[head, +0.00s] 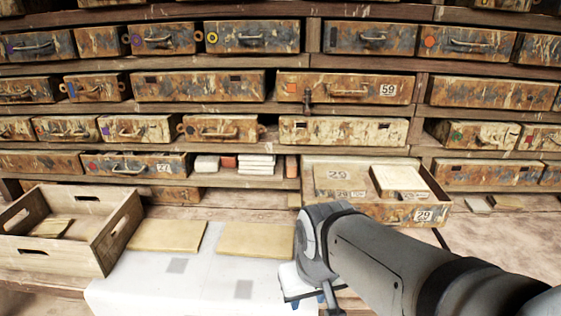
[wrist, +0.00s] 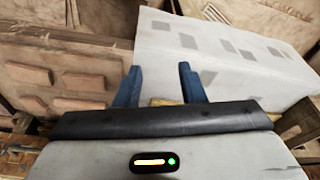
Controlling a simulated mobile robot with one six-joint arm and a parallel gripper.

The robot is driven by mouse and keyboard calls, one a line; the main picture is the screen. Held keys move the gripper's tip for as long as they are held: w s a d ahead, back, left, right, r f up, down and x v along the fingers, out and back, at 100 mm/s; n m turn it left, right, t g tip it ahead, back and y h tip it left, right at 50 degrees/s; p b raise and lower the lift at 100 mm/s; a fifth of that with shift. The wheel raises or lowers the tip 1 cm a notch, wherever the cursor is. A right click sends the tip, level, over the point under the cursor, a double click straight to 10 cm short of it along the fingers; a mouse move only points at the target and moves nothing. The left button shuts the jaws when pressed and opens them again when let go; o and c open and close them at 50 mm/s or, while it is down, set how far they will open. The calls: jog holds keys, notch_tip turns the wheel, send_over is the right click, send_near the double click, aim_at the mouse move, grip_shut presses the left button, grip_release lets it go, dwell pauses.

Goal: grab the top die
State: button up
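An open drawer marked 29 (head: 425,213) stands out from the shelf at centre right in the head view. In it lie a brown block marked 29 (head: 335,178) and, to its right, a paler flat block (head: 399,178) that seems to sit higher. I cannot tell for sure which is the top die. My gripper (head: 318,300) is in front of and below the drawer, over the table edge of a white sheet. The wrist view shows its two blue fingers (wrist: 160,85) apart with nothing between them. A board with raised rectangles (wrist: 70,72) is left of them there.
A white sheet with grey squares (head: 190,285) covers the front table; two tan boards (head: 167,236) (head: 256,240) lie at its back edge. A wooden crate (head: 112,232) stands at left. White and reddish blocks (head: 257,164) sit left of the open drawer.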

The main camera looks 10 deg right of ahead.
jog(key=shift+w, duration=0.25)
jog(key=shift+o, duration=0.3)
jog(key=shift+d+r, duration=0.1)
jog(key=shift+o, duration=0.7)
jog(key=shift+w+d+r, duration=0.15)
jog(key=shift+w+r, duration=0.05)
jog(key=shift+r, duration=0.05)
jog(key=o, duration=0.4)
jog(key=shift+m+t+h, duration=0.3)
jog(key=shift+m+t, duration=0.1)
jog(key=shift+m, duration=0.5)
jog(key=w+d+r+p, duration=0.1)
jog(key=w+r, duration=0.1)
jog(key=w+d+r+p, duration=0.1)
jog(key=w+d+r, duration=0.1)
jog(key=w, duration=0.1)
jog(key=w+d+r+p, duration=0.1)
jog(key=w+d+r, duration=0.1)
jog(key=shift+w+d+r, duration=0.2)
jog(key=shift+w+r, duration=0.1)
jog(key=shift+r, duration=0.1)
jog(key=shift+c, duration=0.2)
jog(key=m+p, duration=0.2)
send_near(343, 197)
jog(key=f, duration=0.2)
jog(key=shift+t+h, duration=0.4)
jog(key=shift+t, duration=0.1)
jog(key=shift+a+p+x, duration=0.2)
jog(key=shift+p+x, duration=0.3)
jog(key=shift+x, duration=3.05)
